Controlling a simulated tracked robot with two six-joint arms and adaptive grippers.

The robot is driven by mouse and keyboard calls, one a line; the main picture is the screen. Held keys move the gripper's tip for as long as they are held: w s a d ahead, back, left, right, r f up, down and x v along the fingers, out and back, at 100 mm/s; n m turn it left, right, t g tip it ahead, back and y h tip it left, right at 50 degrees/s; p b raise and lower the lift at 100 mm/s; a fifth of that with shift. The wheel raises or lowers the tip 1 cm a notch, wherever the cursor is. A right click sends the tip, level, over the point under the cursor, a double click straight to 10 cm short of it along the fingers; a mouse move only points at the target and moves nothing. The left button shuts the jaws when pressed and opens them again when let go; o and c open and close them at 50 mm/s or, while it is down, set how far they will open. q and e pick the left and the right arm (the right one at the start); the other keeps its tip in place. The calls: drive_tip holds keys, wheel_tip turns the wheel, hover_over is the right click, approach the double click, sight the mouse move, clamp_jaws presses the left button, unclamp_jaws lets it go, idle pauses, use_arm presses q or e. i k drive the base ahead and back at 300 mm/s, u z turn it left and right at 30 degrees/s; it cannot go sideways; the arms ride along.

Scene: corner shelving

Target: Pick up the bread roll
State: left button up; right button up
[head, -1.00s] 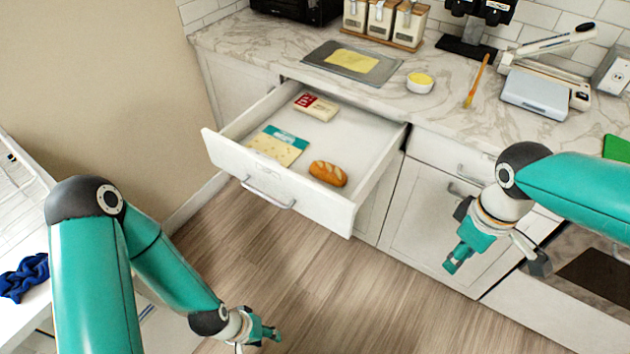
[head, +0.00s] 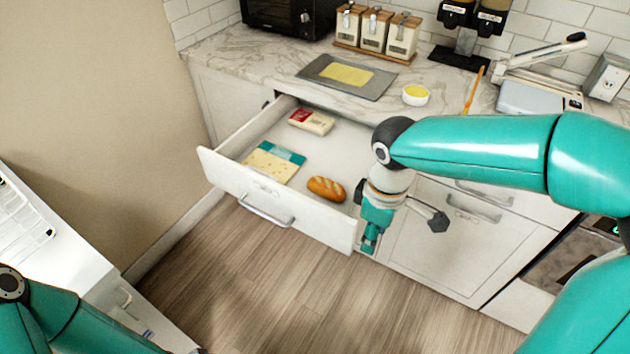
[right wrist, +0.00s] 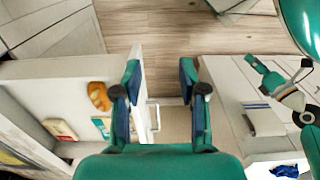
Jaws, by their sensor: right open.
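The bread roll (head: 326,189), brown with scored paler marks, lies in the open white drawer (head: 315,222), near its front right corner. It also shows in the right wrist view (right wrist: 98,96), left of my right gripper's left finger. My right gripper (head: 370,240) points down by the drawer's front right corner, to the right of the roll and apart from it. In the right wrist view its fingers (right wrist: 160,80) are spread, with nothing between them. My left gripper (right wrist: 258,72) shows on the right of the wrist view; its jaw state is unclear. In the head view it is mostly cut off at the bottom.
The drawer also holds a cheese packet (head: 273,162) and a red-and-white package (head: 311,122). The counter above bears a grey board (head: 346,77) with a yellow sheet and a small yellow-filled bowl (head: 416,95). The floor before the drawer is clear.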

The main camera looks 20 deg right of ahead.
sight(328, 189)
drive_tip(key=i, duration=0.9)
